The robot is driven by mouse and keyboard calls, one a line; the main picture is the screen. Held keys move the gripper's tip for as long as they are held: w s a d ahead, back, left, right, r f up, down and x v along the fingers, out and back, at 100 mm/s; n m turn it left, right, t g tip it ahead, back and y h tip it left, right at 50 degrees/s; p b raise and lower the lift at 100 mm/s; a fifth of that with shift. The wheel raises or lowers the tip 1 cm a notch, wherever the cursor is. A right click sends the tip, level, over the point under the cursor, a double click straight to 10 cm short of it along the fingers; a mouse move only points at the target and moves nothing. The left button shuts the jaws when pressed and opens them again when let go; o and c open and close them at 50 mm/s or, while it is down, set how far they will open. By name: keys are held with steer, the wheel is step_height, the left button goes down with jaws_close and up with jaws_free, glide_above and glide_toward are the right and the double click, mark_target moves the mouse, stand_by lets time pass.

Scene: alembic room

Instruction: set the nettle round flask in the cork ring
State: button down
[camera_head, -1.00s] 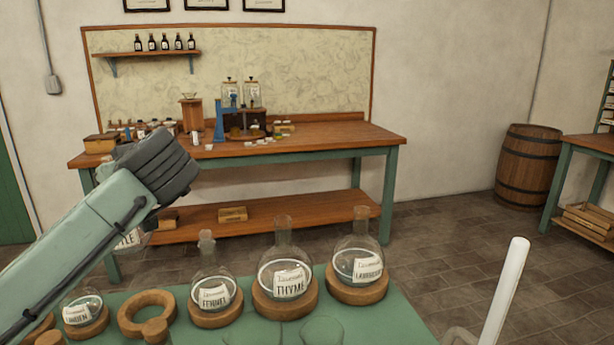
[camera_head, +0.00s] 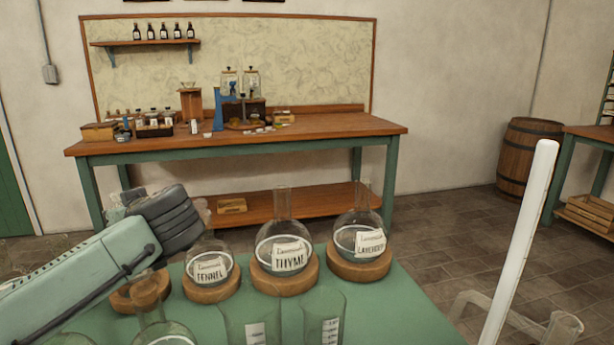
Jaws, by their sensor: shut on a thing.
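My gripper (camera_head: 165,218) is at the left, low over the green table, with my arm coming in from the lower left. Its fingers are mostly hidden behind its dark wrist. The nettle round flask is hidden behind my arm and gripper, which is shut on it. A cork ring (camera_head: 122,301) shows partly below my arm, left of the fennel flask. The arm covers its far side, so I cannot tell whether the flask touches it.
The fennel flask (camera_head: 210,265), thyme flask (camera_head: 285,250) and lavender flask (camera_head: 360,240) sit in cork rings to the right. Two beakers (camera_head: 250,318) (camera_head: 323,318) and a stoppered flask (camera_head: 160,332) stand in front. A white rod (camera_head: 520,235) rises at the right.

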steer(key=shift+f+b, duration=0.5)
steer(key=shift+f, duration=1)
steer(key=shift+r, duration=0.1)
